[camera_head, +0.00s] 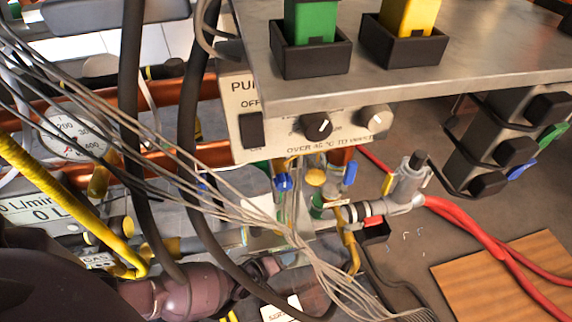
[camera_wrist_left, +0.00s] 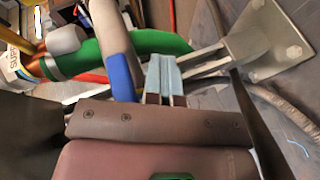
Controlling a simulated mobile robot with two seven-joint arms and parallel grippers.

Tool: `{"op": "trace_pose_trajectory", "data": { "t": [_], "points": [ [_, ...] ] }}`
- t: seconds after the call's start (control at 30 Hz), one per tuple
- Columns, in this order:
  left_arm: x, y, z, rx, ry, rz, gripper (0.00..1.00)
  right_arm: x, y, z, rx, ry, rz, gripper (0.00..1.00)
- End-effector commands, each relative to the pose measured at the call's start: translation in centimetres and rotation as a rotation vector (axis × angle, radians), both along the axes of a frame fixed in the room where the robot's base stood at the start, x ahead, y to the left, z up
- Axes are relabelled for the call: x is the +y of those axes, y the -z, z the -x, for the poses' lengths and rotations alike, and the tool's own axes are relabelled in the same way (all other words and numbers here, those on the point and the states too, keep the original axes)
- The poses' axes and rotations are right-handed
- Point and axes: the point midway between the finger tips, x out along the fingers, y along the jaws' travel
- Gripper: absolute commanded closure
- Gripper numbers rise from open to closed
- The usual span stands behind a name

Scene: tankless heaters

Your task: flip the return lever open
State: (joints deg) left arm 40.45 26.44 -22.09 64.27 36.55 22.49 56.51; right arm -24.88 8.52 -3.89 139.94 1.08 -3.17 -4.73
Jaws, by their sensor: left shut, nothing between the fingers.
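Small blue levers sit on the pipework below the control panel in the head view, one at centre (camera_head: 283,182) and one further right (camera_head: 350,172). No label tells me which is the return lever. My left gripper (camera_head: 268,266) reaches in from the lower left, below these levers, partly behind thin wires. In the left wrist view its pale fingertips (camera_wrist_left: 163,75) are together, with nothing between them. A blue lever (camera_wrist_left: 123,76) stands just left of the fingertips in that view, beside a green pipe section (camera_wrist_left: 150,42). I cannot tell whether they touch. My right gripper is out of view.
A bundle of thin grey wires (camera_head: 215,190) and thick black hoses (camera_head: 190,110) cross in front of the pipes. A control panel (camera_head: 280,125) under a metal shelf (camera_head: 420,75) overhangs the levers. Red hoses (camera_head: 480,235) and a wooden board (camera_head: 505,280) lie at right.

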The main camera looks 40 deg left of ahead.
Motion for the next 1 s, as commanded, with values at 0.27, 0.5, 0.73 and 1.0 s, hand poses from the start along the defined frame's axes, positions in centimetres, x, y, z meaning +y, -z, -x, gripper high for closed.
{"op": "trace_pose_trajectory", "data": {
  "t": [0.27, 0.5, 0.73, 1.0],
  "points": [
    [-0.2, -0.5, -0.3, -0.002, -0.002, 0.000, 1.00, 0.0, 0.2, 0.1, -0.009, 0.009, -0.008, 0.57],
    [-0.3, -1.0, -0.6, -0.007, -0.001, -0.001, 1.00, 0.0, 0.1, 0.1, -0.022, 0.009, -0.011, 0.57],
    [-0.3, -1.3, -0.8, -0.012, -0.002, 0.000, 1.00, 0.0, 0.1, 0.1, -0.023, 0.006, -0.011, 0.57],
    [-0.3, -1.5, -1.0, -0.018, -0.002, 0.000, 1.00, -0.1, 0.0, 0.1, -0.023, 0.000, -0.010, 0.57]
  ]
}}
